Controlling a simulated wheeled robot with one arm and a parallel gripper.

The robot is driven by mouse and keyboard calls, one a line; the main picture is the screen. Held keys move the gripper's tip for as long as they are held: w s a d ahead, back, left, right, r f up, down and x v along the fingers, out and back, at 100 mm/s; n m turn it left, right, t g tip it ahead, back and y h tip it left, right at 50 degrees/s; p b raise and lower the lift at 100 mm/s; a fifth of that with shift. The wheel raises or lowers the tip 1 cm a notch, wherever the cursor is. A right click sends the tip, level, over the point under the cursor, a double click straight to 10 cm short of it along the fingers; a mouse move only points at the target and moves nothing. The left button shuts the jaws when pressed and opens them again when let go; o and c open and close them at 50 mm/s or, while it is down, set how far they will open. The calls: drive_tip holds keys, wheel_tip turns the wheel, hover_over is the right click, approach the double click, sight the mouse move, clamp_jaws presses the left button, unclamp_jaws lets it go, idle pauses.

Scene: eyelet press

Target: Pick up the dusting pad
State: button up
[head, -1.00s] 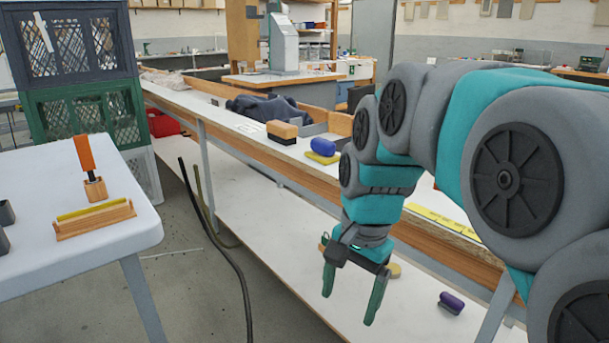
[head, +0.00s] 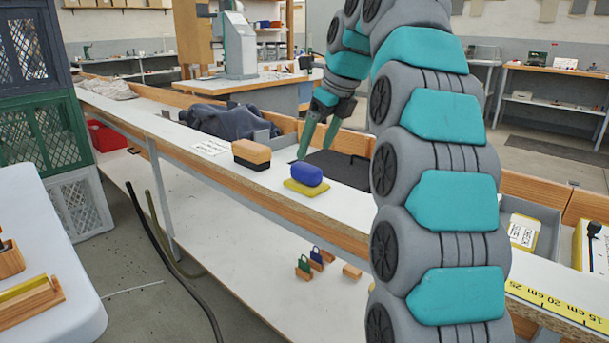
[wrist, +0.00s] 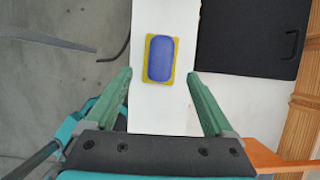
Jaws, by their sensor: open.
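The dusting pad, which I take to be the blue grip on a flat yellow pad (head: 307,176), lies on the white bench top in the head view. It also shows in the wrist view (wrist: 161,59), upright in the picture and between the lines of the two fingers. My gripper (head: 316,150) is open and empty, with green fingers pointing down, just behind and above the pad in the head view. In the wrist view my gripper (wrist: 160,75) has its fingers spread on either side of the pad, with a gap to each side. No contact with the pad shows.
A wood-topped black brush (head: 251,155) stands left of the pad. A black flat panel (head: 340,168) lies behind it, also in the wrist view (wrist: 248,40). Dark cloth (head: 228,122) lies further left. Small handled blocks (head: 310,262) sit on the lower shelf.

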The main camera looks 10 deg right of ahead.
sight(307, 165)
drive_tip(key=shift+w+r, duration=0.15)
drive_tip(key=shift+w, duration=0.05)
drive_tip(key=shift+a, duration=0.1)
drive_tip(key=shift+w+a+f, duration=0.1)
drive_tip(key=shift+f, duration=0.2)
drive_tip(key=shift+b+x, duration=1)
drive_tip(key=shift+x, duration=0.55)
drive_tip(key=shift+b+x, duration=0.65)
drive_tip(key=shift+x, duration=1.35)
clamp_jaws()
